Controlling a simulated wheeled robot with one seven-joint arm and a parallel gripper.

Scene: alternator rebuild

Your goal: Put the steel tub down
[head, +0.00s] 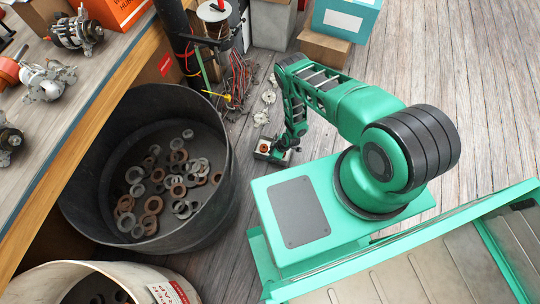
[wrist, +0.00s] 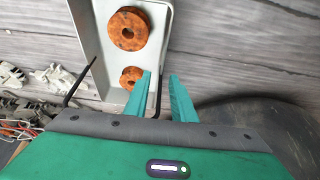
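The steel tub (head: 263,149) is a small grey rectangular box, low by the wooden floor in the head view. I cannot tell for certain whether its base touches the boards. In the wrist view the steel tub (wrist: 89,38) holds two rusty orange rings and has a thin black wire handle. My gripper (wrist: 159,74) is over one end of it, its two green fingers apart with a clear gap. One side of the handle shows in that gap, not visibly pinched; the rest is hidden behind my gripper's body. In the head view my gripper (head: 281,153) is beside the tub.
A large dark round bin (head: 217,200) of washers stands left of my arm. Pale metal parts (head: 265,103) and a wire heap (head: 238,80) lie beyond the tub. A workbench (head: 110,75) runs along the left. Open floor (head: 480,110) lies to the right.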

